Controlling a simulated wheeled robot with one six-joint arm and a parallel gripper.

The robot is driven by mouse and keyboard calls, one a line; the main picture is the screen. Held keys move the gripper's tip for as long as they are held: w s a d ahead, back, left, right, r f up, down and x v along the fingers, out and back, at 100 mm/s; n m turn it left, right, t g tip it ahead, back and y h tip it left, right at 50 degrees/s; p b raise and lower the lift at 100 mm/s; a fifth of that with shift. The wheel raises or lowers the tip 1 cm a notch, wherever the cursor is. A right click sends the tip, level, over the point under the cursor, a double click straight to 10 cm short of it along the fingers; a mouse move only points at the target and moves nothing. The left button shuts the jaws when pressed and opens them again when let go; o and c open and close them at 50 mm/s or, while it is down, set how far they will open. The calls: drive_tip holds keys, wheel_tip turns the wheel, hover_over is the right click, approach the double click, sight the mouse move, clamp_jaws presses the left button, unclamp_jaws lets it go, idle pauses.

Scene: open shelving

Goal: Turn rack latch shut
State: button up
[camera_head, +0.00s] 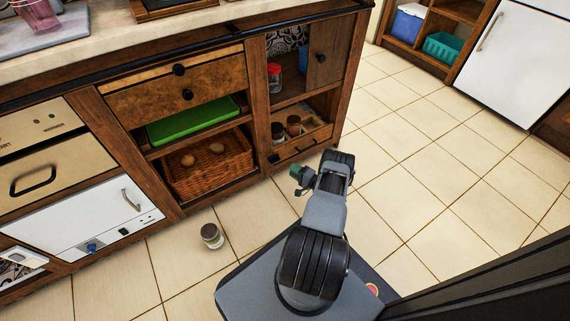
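No part is clearly recognisable as a rack latch. A white front panel (70,226) at the lower left of the shelving carries a grey handle (131,200) and a small blue knob (92,247), which may be a latch; its turn position is too small to read. My gripper (300,180) is at the end of my folded arm, in front of the right part of the shelving and well to the right of the white panel. A small green piece shows at its tip; whether it is held is unclear. The fingers are too small to read.
A jar (211,236) stands on the floor before the shelving. A wicker basket (209,167), a green tray (193,121) and an open drawer (300,145) with small jars are in the shelving. Tiled floor to the right is clear.

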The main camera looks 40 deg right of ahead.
drive_tip(key=shift+p+v, duration=0.3)
drive_tip(key=shift+v, duration=1.75)
